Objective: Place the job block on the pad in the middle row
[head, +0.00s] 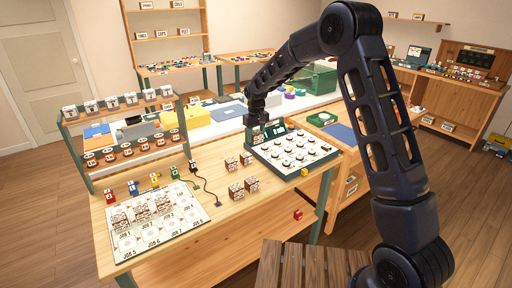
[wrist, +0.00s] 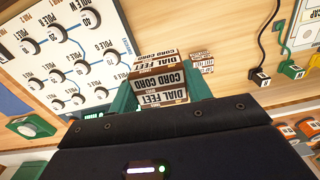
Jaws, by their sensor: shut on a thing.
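My gripper (wrist: 160,92) is shut on a brown and white block printed "DIAL FEET" and "CORD CORD" (wrist: 160,82), held between its green fingers. In the head view my gripper (head: 257,131) is at the back left corner of the white dial panel; the held block is hard to make out there. The white sheet of round pads (head: 180,228) lies at the front left of the bench, with labels such as JOB 5, JOB 6 and JOB 7. Several brown and white printed blocks (head: 143,212) are on its pads. My gripper is well to the right of the sheet and apart from it.
Several loose printed blocks (head: 236,191) stand on the bench between sheet and panel. The dial panel (head: 290,150) is at right. Coloured plugs (head: 133,188) and black cords (head: 205,190) lie behind the sheet. A two-tier rack (head: 120,127) stands at back left.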

